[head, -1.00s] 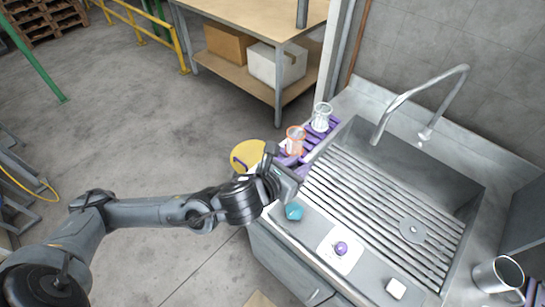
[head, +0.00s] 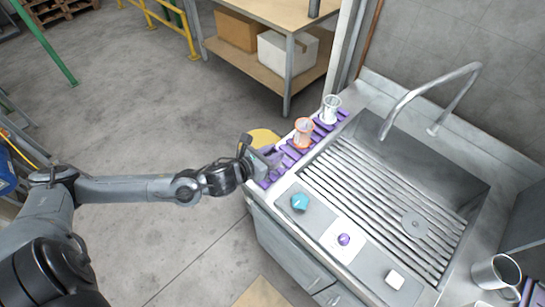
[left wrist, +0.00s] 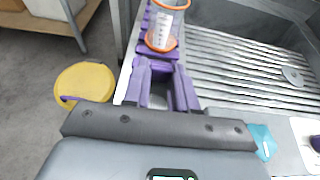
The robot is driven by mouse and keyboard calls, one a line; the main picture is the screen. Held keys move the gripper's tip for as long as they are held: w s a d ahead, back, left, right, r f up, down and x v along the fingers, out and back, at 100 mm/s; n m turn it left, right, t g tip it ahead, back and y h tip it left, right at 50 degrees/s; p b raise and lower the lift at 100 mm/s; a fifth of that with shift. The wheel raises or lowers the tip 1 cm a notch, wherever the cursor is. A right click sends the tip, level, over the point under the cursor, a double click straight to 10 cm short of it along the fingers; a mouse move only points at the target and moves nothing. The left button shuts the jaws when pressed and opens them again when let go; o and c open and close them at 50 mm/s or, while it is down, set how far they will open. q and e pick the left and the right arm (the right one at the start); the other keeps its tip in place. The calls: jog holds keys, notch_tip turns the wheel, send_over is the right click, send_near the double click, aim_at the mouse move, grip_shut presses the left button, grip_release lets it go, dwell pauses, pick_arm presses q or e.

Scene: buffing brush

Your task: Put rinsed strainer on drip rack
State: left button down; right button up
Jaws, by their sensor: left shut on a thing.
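My left gripper (head: 276,165) is over the purple slatted rack (head: 340,117) along the sink's left edge. Its purple fingers (left wrist: 160,85) also show in the left wrist view, drawn close; the thing between them cannot be made out. A clear cup with orange rims (head: 303,133) stands on the rack just beyond the fingertips. It also shows in the left wrist view (left wrist: 165,27). A clear, pale cup (head: 330,108) stands farther back on the rack. I cannot pick out the strainer for certain. My right gripper is out of view.
The steel sink (head: 365,205) with its ribbed floor and tall faucet (head: 430,92) lies to the right. A yellow round top (left wrist: 85,82) is left of the rack.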

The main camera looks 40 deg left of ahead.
pick_arm(q)
notch_tip(320, 180, down, 2)
jog(key=shift+f, duration=0.1)
jog(key=shift+f+b, duration=0.2)
jog(key=shift+b, duration=0.15)
jog(key=c, duration=0.9)
grip_release()
jog(key=shift+r, duration=0.1)
jog(key=shift+r, duration=0.1)
